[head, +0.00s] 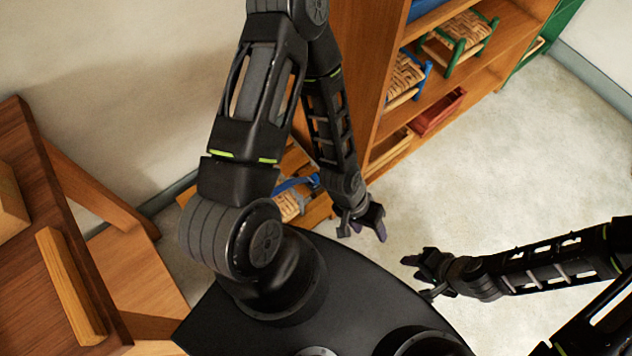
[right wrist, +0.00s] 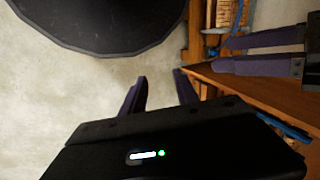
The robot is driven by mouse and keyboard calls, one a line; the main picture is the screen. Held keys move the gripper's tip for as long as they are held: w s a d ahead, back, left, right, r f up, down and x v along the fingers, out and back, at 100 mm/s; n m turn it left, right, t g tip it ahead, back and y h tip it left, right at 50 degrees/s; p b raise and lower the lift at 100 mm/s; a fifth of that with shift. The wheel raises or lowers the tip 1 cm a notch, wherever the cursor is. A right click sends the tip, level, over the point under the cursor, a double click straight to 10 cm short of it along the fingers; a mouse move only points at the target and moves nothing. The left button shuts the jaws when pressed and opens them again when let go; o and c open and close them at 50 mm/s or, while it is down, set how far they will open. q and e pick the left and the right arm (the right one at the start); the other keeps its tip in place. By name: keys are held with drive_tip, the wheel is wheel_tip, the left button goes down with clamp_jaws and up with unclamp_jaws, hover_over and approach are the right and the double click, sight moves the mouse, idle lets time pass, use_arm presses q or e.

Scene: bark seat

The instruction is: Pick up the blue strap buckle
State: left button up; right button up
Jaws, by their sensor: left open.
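I cannot make out the blue strap buckle for certain in either view. A small blue-framed piece with a woven seat (head: 290,205) shows low behind my left arm, partly hidden by it. My left gripper (head: 362,228) is open and empty in front of the shelf unit's near end; its dark purple fingers also reach in from the right in the right wrist view (right wrist: 222,55). My right gripper (head: 416,278) is open and empty over the pale floor, to the right of and lower than the left one. Its spread fingers show in the right wrist view (right wrist: 160,88).
A wooden shelf unit (head: 352,62) holds small woven stools, one green-framed (head: 461,42) and one blue-framed (head: 405,80), and a red tray (head: 439,111). A dark wooden bench (head: 35,215) stands at the left. The pale floor (head: 505,165) at the right is clear.

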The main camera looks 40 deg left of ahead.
use_arm(q)
drive_tip(key=w+a+f+m+b, duration=0.1)
drive_tip(key=w+a+f+b, duration=0.1)
drive_tip(key=w+f+b, duration=0.4)
drive_tip(key=w+a+f+m+b, duration=0.1)
drive_tip(key=w+f+b, duration=0.1)
drive_tip(key=f+b, duration=0.35)
drive_tip(key=m+y+b, duration=0.3)
drive_tip(key=y+b, duration=0.1)
drive_tip(key=b, duration=1.2)
hover_over(315, 176)
drive_tip(key=shift+g, duration=0.3)
drive_tip(key=f, duration=1.9)
drive_tip(key=shift+d+f, duration=0.2)
drive_tip(key=shift+d, duration=0.2)
drive_tip(key=shift+a+y, duration=0.3)
drive_tip(key=shift+a, duration=0.05)
drive_tip(key=shift+r+p, duration=0.1)
drive_tip(key=shift+p, duration=0.2)
use_arm(e)
wheel_tip(315, 176, down, 29)
drive_tip(key=w+d, duration=0.1)
drive_tip(key=w, duration=0.1)
drive_tip(key=shift+d+r+t, duration=0.15)
drive_tip(key=shift+d+t, duration=0.15)
drive_tip(key=shift+d, duration=0.05)
